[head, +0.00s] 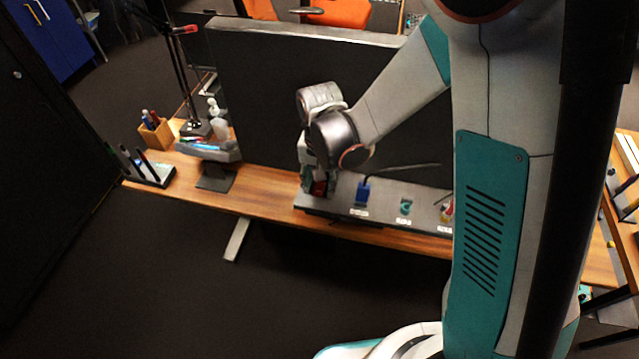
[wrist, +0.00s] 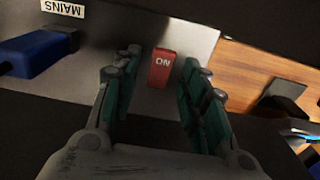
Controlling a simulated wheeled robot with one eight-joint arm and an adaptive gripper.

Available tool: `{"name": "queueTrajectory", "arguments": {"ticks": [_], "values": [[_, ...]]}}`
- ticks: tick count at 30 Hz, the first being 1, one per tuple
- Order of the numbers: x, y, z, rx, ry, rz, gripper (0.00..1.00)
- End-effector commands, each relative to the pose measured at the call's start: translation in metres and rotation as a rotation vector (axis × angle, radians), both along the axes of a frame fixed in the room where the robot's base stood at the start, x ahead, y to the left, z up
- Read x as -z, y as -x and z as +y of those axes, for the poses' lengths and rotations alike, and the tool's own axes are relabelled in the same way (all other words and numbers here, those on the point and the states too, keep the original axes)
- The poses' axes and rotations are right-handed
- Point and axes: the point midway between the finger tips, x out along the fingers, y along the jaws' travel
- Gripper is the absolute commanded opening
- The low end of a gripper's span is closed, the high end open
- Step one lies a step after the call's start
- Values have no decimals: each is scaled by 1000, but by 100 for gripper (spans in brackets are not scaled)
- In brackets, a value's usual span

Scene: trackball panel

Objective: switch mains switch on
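The red switch (wrist: 161,68), marked ON, sits on the grey panel (wrist: 190,42) between my gripper's two fingers in the wrist view. A "MAINS" label (wrist: 62,8) reads upside down at the top left of that view, nearer the blue piece than the red switch. My gripper (wrist: 158,80) is open, with its teal-padded fingers apart on either side of the switch. Contact with the switch cannot be told. In the head view my gripper (head: 318,178) is over the left end of the panel (head: 335,204), and the red switch (head: 319,188) is partly hidden.
A blue piece (head: 362,193) with a dark lead stands on the panel, also in the wrist view (wrist: 35,52). A teal piece (head: 405,206) lies further right. A monitor stand (head: 214,178), pen box (head: 156,133) and dark holder (head: 150,172) are left. A large dark screen stands behind.

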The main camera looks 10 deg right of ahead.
Motion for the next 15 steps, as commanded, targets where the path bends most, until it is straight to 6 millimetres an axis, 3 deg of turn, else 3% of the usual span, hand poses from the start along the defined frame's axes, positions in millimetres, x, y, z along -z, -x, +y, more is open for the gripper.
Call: {"name": "queueTrajectory", "arguments": {"ticks": [10, 15], "values": [[3, 0, 0, 0, 0, 0, 38], [3, 0, 0, 0, 0, 0, 0]]}}
